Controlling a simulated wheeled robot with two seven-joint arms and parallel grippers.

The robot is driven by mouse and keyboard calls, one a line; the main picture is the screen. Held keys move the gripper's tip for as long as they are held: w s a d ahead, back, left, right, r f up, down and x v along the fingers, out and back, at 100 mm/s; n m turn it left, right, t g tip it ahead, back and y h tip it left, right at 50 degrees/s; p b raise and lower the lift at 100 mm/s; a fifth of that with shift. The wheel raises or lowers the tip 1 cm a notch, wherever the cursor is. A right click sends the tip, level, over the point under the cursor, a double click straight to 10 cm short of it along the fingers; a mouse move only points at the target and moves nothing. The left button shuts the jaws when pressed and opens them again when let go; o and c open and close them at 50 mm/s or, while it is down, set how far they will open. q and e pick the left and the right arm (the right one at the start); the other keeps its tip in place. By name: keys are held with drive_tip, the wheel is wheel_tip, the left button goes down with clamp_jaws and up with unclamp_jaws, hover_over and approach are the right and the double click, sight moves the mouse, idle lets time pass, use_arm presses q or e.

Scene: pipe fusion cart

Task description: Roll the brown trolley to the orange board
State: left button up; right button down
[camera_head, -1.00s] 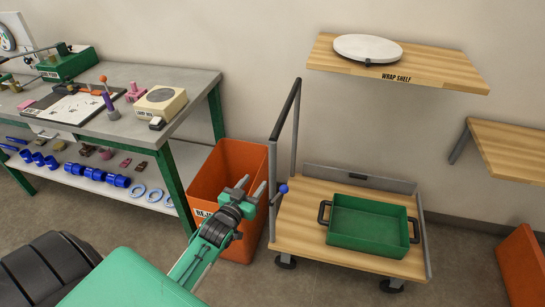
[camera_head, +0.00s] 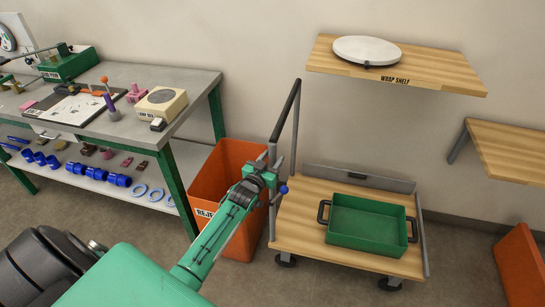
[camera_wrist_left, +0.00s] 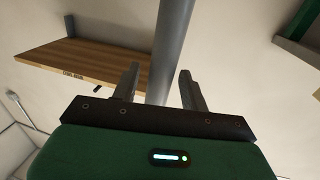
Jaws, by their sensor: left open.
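The brown trolley (camera_head: 300,240) has a wooden deck, grey posts, a black handle bar (camera_head: 287,108) and small castors. It stands right of the orange bin in the head view. My left gripper (camera_head: 274,160) is at the trolley's near-left post. In the left wrist view my left gripper (camera_wrist_left: 157,85) is open, with a grey post (camera_wrist_left: 172,45) standing between its fingers; I cannot tell whether they touch it. An orange panel (camera_head: 522,265), cut off at the right edge, may be the orange board. My right gripper is not in view.
A green tray (camera_head: 367,241) lies on the trolley deck. An orange bin (camera_head: 216,185) stands close on the left, beside a workbench (camera_head: 190,95). A wrap shelf (camera_head: 440,82) hangs above; another wooden shelf (camera_head: 510,150) is at right. Floor (camera_head: 460,260) is clear between trolley and panel.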

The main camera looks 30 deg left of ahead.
use_arm(q)
drive_tip(key=shift+w, duration=0.4)
clamp_jaws()
